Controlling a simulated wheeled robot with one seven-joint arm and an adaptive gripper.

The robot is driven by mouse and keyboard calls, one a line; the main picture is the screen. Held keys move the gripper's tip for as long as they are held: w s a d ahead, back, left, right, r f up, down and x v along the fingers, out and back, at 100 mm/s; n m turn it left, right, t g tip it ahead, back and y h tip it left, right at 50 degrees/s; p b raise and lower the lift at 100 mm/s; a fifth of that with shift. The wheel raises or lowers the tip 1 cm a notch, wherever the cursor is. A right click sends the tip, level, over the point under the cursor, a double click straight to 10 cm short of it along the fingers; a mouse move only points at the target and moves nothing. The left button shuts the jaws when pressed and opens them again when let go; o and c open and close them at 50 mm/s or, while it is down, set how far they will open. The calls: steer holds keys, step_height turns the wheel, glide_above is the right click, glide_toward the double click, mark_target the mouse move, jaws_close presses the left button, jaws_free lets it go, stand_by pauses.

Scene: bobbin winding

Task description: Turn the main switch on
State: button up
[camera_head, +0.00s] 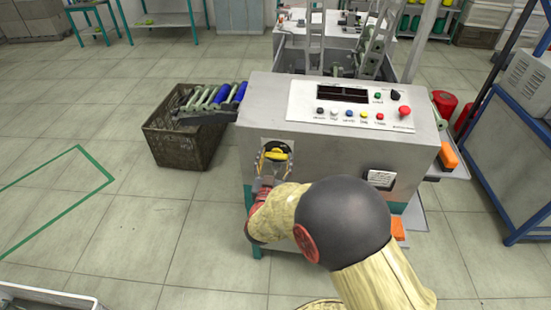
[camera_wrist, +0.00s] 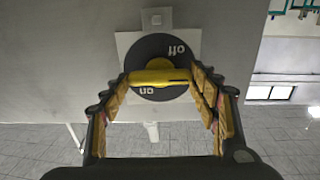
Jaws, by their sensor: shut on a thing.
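The main switch is a black round dial (camera_wrist: 157,54) on a pale square plate, with a yellow handle (camera_wrist: 160,77) across it. It is on the front of the grey machine cabinet, and the yellow handle shows in the head view (camera_head: 276,154). In the wrist view the handle lies nearly level. The words "off" and "on" appear upside down, "off" above the handle and "on" below it. My gripper (camera_wrist: 162,85) is shut on the handle, one finger at each end. In the head view my wrist and forearm hide the cabinet's lower front.
The machine cabinet (camera_head: 255,115) carries a sloped control panel (camera_head: 345,108) with coloured buttons and a red knob. A dark crate (camera_head: 180,145) of rollers stands to its left. A blue-framed rack (camera_head: 500,165) is at right.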

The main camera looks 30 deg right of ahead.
steer(key=shift+m, duration=0.3)
steer(key=m+b, duration=0.2)
steer(key=shift+f+m, duration=0.1)
steer(key=shift+m, duration=0.2)
steer(key=shift+d+m, duration=0.1)
steer(key=shift+m, duration=0.8)
steer(key=m, duration=0.7)
steer(key=shift+s+d, duration=0.1)
steer(key=shift+s, duration=0.05)
steer(key=o, duration=1.2)
steer(key=shift+c, duration=0.2)
